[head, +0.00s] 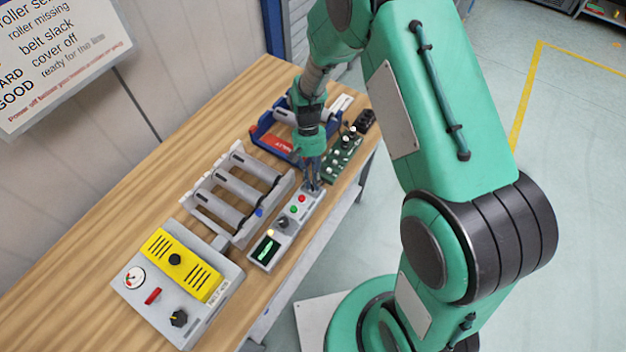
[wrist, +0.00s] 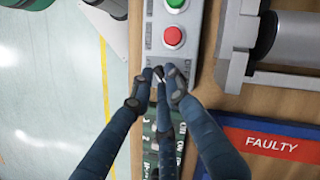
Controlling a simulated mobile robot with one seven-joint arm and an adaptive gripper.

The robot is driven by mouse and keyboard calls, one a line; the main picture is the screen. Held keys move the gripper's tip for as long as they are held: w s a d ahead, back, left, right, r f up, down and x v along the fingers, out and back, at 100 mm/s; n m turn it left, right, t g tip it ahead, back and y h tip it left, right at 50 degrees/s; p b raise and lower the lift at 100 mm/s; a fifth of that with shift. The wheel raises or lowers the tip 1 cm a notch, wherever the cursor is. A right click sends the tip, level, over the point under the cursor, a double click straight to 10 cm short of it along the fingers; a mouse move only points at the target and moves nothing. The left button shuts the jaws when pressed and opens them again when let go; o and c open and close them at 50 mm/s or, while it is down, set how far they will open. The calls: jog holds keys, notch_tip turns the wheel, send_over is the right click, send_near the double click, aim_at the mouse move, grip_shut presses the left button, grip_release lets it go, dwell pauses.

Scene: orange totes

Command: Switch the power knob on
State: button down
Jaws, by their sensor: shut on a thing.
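The grey control box (head: 287,233) lies along the front edge of the bench. It has a lit green display (head: 265,249), a black knob (head: 283,222), a green button (wrist: 175,4) and a red button (wrist: 173,36). My gripper (head: 312,186) points down at the far end of this box, just beyond the red button. In the wrist view my gripper (wrist: 160,78) has its dark fingertips closed together on a small part at the box's end. That part, seemingly the power knob, is almost wholly hidden by the fingers, so its turn angle cannot be read.
A grey roller frame (head: 235,190) stands left of the box. A blue tray (wrist: 240,128) marked FAULTY and a green board (head: 340,158) lie beyond my gripper. A grey panel with a yellow cover (head: 180,265) is nearest. Open floor lies to the right.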

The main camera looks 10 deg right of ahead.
jog(key=c, duration=1.7)
grip_release()
jog(key=v, duration=1.2)
jog(key=shift+r, duration=0.15)
